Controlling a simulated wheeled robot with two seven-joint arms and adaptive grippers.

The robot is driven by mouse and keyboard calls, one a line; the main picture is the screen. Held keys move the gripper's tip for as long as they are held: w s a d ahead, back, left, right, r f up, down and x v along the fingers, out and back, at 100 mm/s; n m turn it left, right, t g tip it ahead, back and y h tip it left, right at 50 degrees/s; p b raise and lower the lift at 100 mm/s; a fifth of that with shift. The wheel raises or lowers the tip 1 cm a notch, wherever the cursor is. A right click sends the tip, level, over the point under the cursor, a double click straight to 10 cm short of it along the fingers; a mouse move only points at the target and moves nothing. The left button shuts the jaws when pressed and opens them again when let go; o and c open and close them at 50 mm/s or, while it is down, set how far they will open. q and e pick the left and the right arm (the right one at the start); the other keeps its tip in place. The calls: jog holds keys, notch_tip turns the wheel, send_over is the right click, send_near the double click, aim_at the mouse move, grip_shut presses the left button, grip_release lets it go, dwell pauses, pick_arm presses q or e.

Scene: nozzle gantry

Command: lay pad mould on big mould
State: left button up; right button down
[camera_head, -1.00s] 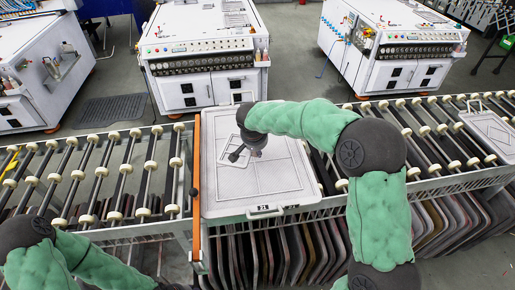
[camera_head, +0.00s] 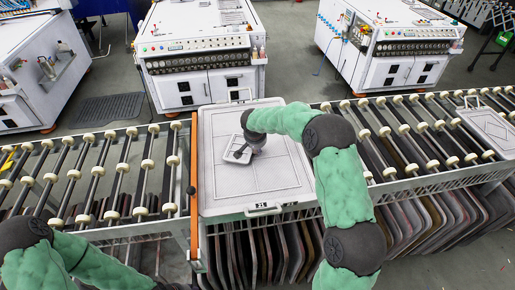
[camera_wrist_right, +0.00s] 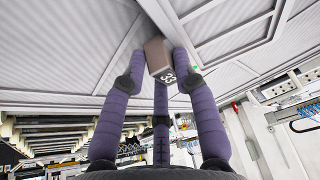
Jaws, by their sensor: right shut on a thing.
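The big mould (camera_head: 285,185) is a large pale panel with a rim and a front handle, lying on the roller conveyor at the centre of the head view. The pad mould (camera_head: 231,158) is a small pale tray over its left half; I cannot tell whether it touches the panel. My right gripper (camera_head: 246,152) is at the small tray's right side. In the right wrist view its purple fingers close around a brown-grey block (camera_wrist_right: 157,57) marked 33, close to a pale ribbed surface. My left arm enters at the lower left; its gripper is out of frame.
An orange bar (camera_head: 194,190) stands along the big mould's left edge. Bare rollers (camera_head: 105,175) run to the left. Another pale panel (camera_head: 490,128) lies on the right rollers. Dark panels (camera_head: 285,250) stand in a rack below. White machines (camera_head: 200,50) stand behind.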

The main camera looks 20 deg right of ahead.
jog(key=shift+f, duration=0.2)
jog(key=c, duration=1)
grip_release()
jog(key=shift+f, duration=0.1)
jog(key=shift+o, duration=0.2)
jog(key=p+v, duration=0.1)
jog(key=v, duration=1.1)
